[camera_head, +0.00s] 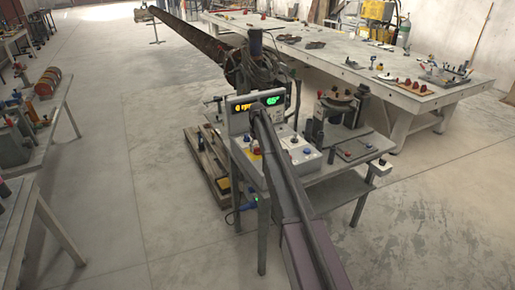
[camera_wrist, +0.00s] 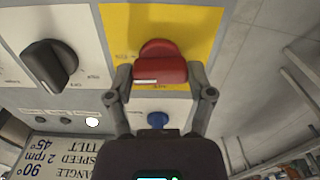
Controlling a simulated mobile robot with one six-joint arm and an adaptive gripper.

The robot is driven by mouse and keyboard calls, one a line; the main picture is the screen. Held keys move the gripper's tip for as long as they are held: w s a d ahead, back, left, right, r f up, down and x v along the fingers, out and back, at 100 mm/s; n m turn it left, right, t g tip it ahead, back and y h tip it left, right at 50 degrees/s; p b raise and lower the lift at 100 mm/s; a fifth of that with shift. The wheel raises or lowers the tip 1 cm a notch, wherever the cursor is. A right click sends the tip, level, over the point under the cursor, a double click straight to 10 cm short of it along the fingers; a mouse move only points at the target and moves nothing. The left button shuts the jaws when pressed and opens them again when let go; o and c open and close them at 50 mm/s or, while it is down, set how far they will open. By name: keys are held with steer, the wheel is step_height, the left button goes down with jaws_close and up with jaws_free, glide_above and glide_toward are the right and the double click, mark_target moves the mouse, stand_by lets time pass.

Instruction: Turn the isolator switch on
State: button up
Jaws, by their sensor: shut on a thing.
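The isolator switch (camera_wrist: 160,68) is a red rotary knob on a yellow plate (camera_wrist: 215,22) in the wrist view. Its bar lies across the picture, with a white mark on the left part. My gripper (camera_wrist: 160,72) has one finger on each side of the bar and is shut on it. The lettering beside the knob is too blurred to read. In the head view, the red switch (camera_head: 256,142) shows small on the bench's control panel, left of my arm. My gripper is not clearly visible there.
A black rotary knob (camera_wrist: 50,62) and a blue button (camera_wrist: 158,120) sit close to the switch. A display (camera_head: 255,103) glows orange and green above the panel.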

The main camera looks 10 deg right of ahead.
steer(key=shift+m, duration=0.6)
steer(key=o, duration=1.1)
steer(key=shift+n, duration=0.4)
